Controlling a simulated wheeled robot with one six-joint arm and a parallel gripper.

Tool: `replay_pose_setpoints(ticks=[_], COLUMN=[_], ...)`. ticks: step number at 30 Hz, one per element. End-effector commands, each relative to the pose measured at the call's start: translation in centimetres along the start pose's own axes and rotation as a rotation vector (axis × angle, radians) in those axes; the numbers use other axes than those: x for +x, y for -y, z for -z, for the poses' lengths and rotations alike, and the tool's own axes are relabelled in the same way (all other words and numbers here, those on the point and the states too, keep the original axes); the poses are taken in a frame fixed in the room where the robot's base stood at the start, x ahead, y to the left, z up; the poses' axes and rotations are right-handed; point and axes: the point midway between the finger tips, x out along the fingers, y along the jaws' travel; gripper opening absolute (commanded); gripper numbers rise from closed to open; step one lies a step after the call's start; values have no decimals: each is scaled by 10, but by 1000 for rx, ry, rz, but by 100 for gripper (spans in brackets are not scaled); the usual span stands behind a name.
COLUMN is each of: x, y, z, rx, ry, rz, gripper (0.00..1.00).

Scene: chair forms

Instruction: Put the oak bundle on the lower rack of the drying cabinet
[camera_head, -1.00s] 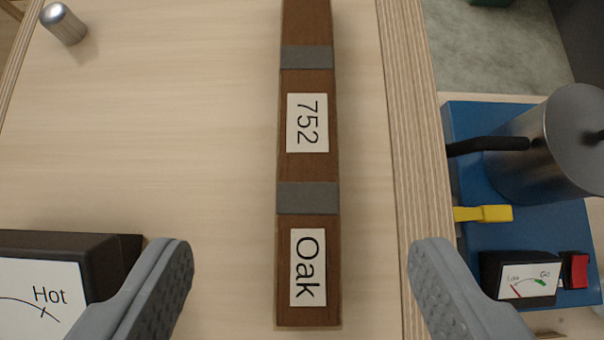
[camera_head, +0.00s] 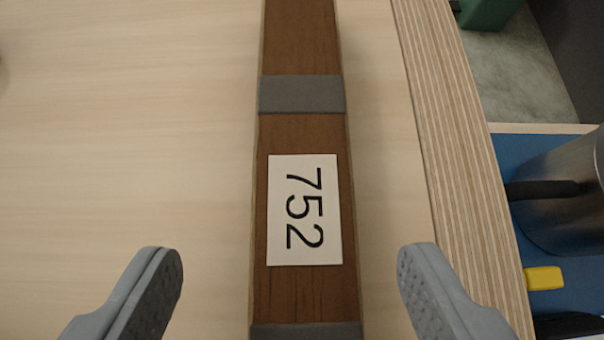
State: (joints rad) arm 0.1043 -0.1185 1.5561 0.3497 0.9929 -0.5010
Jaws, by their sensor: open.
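The oak bundle (camera_head: 300,140) is a long dark brown bar with grey bands and a white label reading 752. It lies on a pale wooden surface and runs from the top edge of the view to the bottom edge, so both ends are out of view. My gripper (camera_head: 290,285) is open, with one grey finger on each side of the bundle and clear gaps between. The fingers do not touch it. The drying cabinet's lower rack cannot be made out in this view.
A layered plywood edge (camera_head: 460,160) bounds the surface on the right. Beyond it are a blue base (camera_head: 535,148), a metal cylinder with a black handle (camera_head: 570,205), a yellow piece (camera_head: 543,278) and a green object (camera_head: 487,12). The surface left of the bundle is mostly clear.

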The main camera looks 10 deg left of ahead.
Motion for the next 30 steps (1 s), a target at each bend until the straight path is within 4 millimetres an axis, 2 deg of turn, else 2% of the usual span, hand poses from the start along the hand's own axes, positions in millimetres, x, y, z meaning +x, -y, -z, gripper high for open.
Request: replay_pose_setpoints(ticks=[7,16,24,26,30], x=[12,50,54,54,54], y=[-2,-6,-6,-6,-6], z=[-1,-1,-1,-1,-1], rx=[0,-1,-1,-1,0], ry=[1,0,0,0,0], rz=[1,1,0,0,0], gripper=[67,67,67,57,30])
